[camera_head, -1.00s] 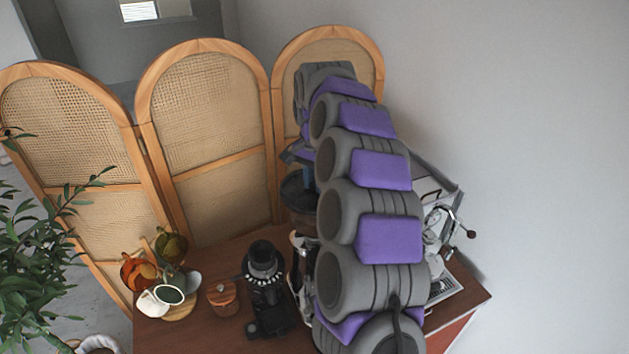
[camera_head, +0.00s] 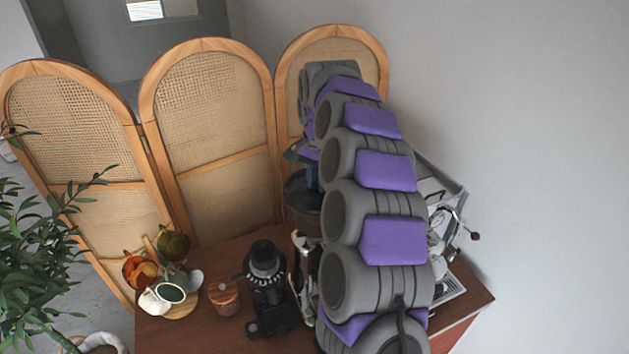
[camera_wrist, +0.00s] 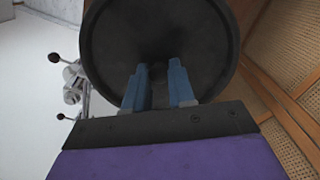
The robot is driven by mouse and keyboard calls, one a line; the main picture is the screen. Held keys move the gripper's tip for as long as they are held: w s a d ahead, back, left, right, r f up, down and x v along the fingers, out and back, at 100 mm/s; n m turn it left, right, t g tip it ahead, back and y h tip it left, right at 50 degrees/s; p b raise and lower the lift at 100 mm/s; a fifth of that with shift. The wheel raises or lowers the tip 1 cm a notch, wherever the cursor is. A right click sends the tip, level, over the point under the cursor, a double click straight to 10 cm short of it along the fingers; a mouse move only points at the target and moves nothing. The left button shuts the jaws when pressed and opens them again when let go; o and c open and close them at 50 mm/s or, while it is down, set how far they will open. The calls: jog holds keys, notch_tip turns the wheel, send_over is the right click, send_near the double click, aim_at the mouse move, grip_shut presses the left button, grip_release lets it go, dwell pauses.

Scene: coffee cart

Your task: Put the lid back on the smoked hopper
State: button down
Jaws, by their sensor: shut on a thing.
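My gripper (camera_wrist: 159,80) has blue fingers shut on the lid, a wide dark disc (camera_wrist: 160,30) that fills the top of the wrist view. The fingers reach its middle; the grasped part is mostly hidden between them. In the head view, the lid (camera_head: 296,186) shows to the left of my arm, with a blue finger (camera_head: 312,181) above it. The brownish smoked hopper (camera_head: 308,222) shows directly below the lid, partly hidden by my arm. I cannot tell whether the lid touches the hopper rim or is fully seated.
A black grinder (camera_head: 266,285) stands left of my arm on the brown cart top (camera_head: 225,335). A wooden jar (camera_head: 224,297) and several cups (camera_head: 171,292) stand farther left. A chrome machine (camera_head: 448,235) is at right. A cane screen (camera_head: 210,120) stands behind.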

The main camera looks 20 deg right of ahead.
jog(key=shift+d+f, duration=0.1)
jog(key=shift+d, duration=0.5)
jog(key=shift+a+b, duration=0.35)
jog(key=shift+a, duration=1.5)
jog(key=shift+d, duration=0.9)
jog(key=shift+d+f, duration=0.1)
jog(key=shift+d, duration=0.7)
jog(key=shift+a, duration=0.15)
jog(key=shift+c, duration=2)
grip_release()
